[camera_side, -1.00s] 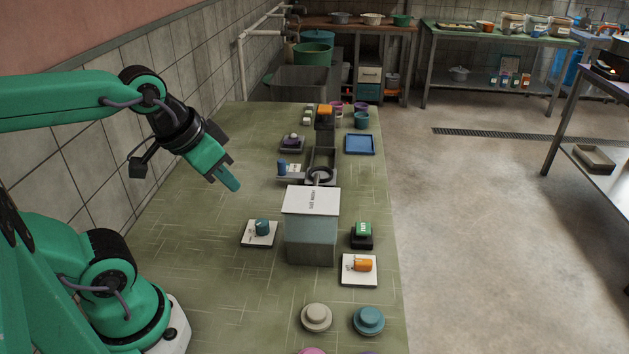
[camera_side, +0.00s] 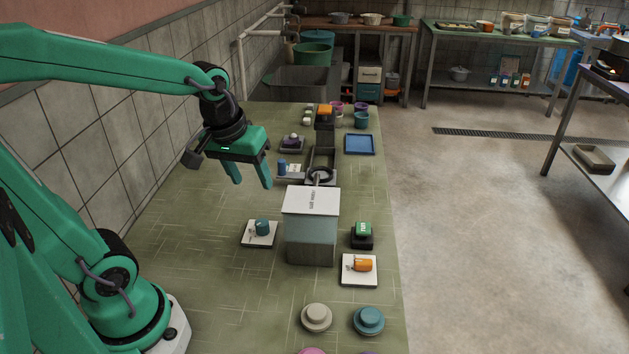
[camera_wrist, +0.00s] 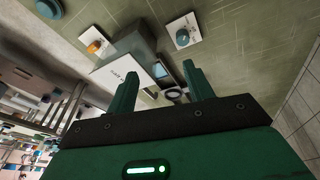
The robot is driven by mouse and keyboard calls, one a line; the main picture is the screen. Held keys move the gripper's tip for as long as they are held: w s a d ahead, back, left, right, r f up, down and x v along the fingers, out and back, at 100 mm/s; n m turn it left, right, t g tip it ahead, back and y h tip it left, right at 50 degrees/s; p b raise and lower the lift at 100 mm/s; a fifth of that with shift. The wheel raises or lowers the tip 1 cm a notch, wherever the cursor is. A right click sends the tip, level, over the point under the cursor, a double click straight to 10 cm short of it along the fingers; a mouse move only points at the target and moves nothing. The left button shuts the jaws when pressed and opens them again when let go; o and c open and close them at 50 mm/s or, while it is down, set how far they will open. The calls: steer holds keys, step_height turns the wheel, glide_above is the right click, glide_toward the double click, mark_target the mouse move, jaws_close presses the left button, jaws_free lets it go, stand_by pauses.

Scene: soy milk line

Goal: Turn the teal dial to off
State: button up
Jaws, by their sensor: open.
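The teal dial (camera_side: 262,227) sits on a white square plate (camera_side: 259,241) on the green table, left of the machine box. The dial also shows in the wrist view (camera_wrist: 182,37), at the upper right beyond the fingers. Small marks on the plate are too small to read. My gripper (camera_side: 252,184) is open and empty, fingers pointing down, in the air above and behind the dial. Its two fingers also show in the wrist view (camera_wrist: 162,82), spread apart and touching nothing.
The box with a white lid (camera_side: 311,201) stands close right of the dial. An orange dial (camera_side: 362,265) on a white plate and a green switch (camera_side: 362,229) are farther right. A blue knob (camera_side: 282,168) stands behind. The table left of the dial is clear.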

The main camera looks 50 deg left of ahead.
mark_target(262, 222)
steer(key=w+a+f+n+g, duration=0.1)
steer(key=a+f+n, duration=0.1)
steer(key=f, duration=0.1)
steer(key=w+a+f+n+g, duration=0.1)
steer(key=w+a+f+n, duration=0.1)
steer(key=f, duration=0.1)
steer(key=w+a+f+n+g, duration=0.1)
steer(key=w+a+f+n, duration=0.1)
steer(key=f+n, duration=0.1)
steer(key=shift+w+a+f, duration=0.1)
steer(key=shift+a+f, duration=0.05)
steer(key=shift+f, duration=0.35)
steer(key=shift+w+a+f+n, duration=0.1)
steer(key=shift+a+f+n, duration=0.1)
steer(key=shift+f+n, duration=0.2)
steer(key=shift+f, duration=3.9)
steer(key=shift+c, duration=0.2)
steer(key=c, duration=0.9)
